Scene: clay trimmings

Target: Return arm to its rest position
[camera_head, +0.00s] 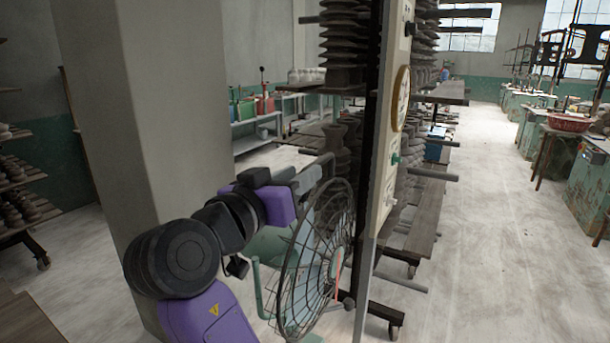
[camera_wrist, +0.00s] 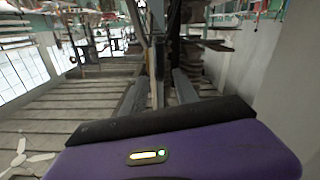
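My arm, purple and black, reaches up and to the right in the head view. My gripper (camera_head: 318,172) is at its end, close to the upper rim of a round wire-caged fan (camera_head: 318,262) and left of a tall pale panel. In the wrist view, the two dark fingers of my gripper (camera_wrist: 160,88) stand apart. Nothing is visibly held between them. The narrow edge of an upright shows in the gap behind; I cannot tell how far beyond the fingertips it is.
A thick grey pillar (camera_head: 150,120) stands behind my arm. The tall panel (camera_head: 392,140) with a round dial is on a dark post to the right. Wheeled racks with stacked dark pottery (camera_head: 345,45) stand behind it. The floor aisle (camera_head: 500,240) at the right is clear.

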